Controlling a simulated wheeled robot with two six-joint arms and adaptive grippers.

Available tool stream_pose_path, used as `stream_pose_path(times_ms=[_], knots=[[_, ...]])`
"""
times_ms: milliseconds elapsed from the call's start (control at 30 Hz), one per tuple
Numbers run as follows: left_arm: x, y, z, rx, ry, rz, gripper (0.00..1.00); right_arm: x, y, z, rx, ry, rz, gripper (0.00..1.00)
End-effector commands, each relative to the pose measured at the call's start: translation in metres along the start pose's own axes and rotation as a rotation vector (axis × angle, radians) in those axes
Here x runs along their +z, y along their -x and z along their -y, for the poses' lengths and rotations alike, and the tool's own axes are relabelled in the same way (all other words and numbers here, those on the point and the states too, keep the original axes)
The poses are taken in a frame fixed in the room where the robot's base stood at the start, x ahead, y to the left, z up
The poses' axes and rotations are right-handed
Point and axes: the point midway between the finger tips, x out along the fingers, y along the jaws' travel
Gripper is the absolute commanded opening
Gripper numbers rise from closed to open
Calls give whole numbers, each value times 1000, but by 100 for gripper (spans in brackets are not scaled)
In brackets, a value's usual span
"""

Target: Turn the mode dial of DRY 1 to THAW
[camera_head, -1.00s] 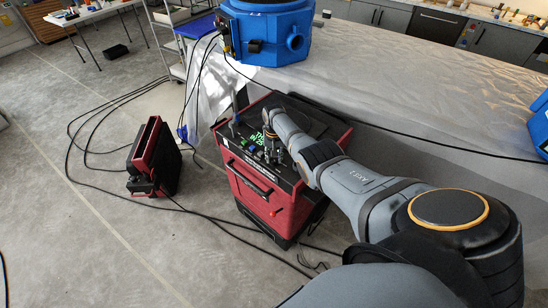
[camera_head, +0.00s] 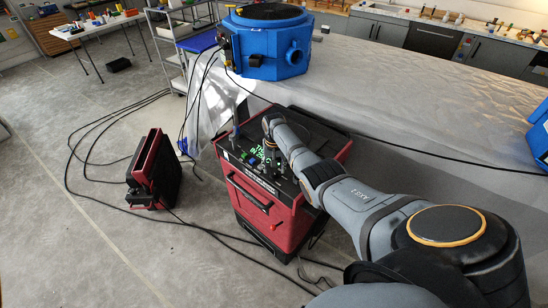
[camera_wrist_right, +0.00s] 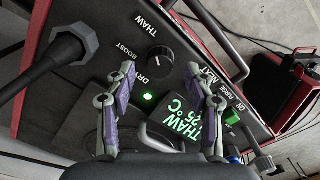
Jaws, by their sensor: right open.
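DRY 1 is a red and black box-shaped dryer (camera_head: 282,212) on the floor, its control panel on top. In the right wrist view, its black mode dial (camera_wrist_right: 161,59) has THAW, BOOST and DRY printed around it. The display (camera_wrist_right: 186,125) reads THAW 25 °C in green, and a round green light (camera_wrist_right: 147,96) glows below the dial. I cannot tell the pointer's exact angle. My right gripper (camera_wrist_right: 163,73) is open, one finger on each side of the dial, with visible gaps. In the head view my right arm hides part of the panel. My left gripper is not in view.
A thick black plug and hose (camera_wrist_right: 65,50) stand beside the dial. A small switch or knob (camera_wrist_right: 263,163) is at the panel's right. A red-black unit (camera_head: 154,172) and cables lie left of the dryer. A blue machine (camera_head: 266,42) stands on the covered table (camera_head: 400,85) behind.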

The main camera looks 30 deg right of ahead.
Motion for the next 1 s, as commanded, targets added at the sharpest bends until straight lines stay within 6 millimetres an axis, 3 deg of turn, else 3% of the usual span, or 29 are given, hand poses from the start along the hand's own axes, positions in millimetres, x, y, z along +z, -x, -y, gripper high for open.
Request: stream_pose_path(times_ms=[200,400,600,1000], knots=[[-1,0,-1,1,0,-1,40,-1,53,0,-1,1,-5,54],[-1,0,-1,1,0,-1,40,0,90,0,-1,0,-2,54],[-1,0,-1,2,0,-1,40,0,102,0,0,0,0,54],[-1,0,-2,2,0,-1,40,0,102,0,0,0,0,54]])
